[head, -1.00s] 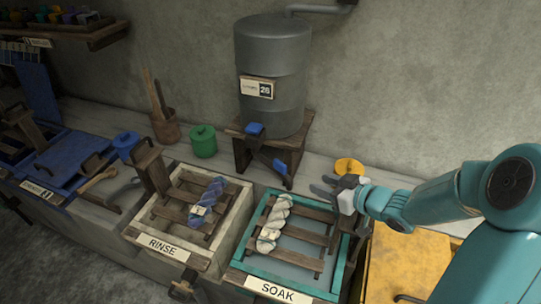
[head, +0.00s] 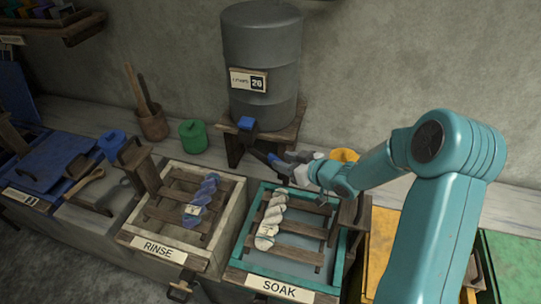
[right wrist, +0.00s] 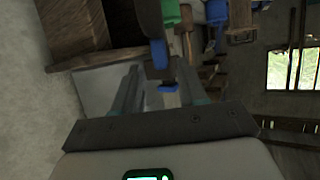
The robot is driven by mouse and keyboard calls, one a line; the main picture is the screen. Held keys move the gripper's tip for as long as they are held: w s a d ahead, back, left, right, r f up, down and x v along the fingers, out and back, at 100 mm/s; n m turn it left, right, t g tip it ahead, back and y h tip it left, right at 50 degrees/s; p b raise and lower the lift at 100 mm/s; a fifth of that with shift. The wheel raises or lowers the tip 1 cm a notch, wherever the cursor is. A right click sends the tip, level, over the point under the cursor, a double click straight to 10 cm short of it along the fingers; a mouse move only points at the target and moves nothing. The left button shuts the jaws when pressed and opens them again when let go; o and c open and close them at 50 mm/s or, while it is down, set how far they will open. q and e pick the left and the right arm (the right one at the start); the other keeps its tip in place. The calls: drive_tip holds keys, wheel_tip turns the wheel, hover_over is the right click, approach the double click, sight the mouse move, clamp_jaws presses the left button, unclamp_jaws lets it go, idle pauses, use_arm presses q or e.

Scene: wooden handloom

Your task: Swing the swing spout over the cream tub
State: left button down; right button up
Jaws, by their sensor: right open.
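The swing spout is a dark arm with a blue end (head: 271,158). It runs from under the blue tap (head: 246,123) of the grey drum (head: 262,65) toward the teal tub's back edge. The cream tub (head: 228,234), labelled RINSE, stands left of the spout's end. My right gripper (head: 280,160) is at the spout's end, coming from the right. In the right wrist view its open fingers (right wrist: 160,85) lie on either side of the dark spout with its blue parts (right wrist: 159,53). I cannot tell whether they touch it. My left gripper is not in view.
The teal SOAK tub (head: 243,250) with a pale skein (head: 271,218) lies below my right arm. A blue skein (head: 201,200) lies on slats in the cream tub. A green pot (head: 193,136) and wooden mortar (head: 153,125) stand behind. Yellow and green tubs are at right.

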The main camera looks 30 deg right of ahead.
sight(269, 157)
drive_tip(key=p+x, duration=0.1)
drive_tip(key=x, duration=0.5)
drive_tip(key=shift+w+a, duration=0.1)
drive_tip(key=shift+w, duration=0.05)
drive_tip(key=shift+a+r, duration=0.1)
drive_tip(key=shift+r, duration=0.1)
drive_tip(key=shift+f, duration=0.15)
clamp_jaws()
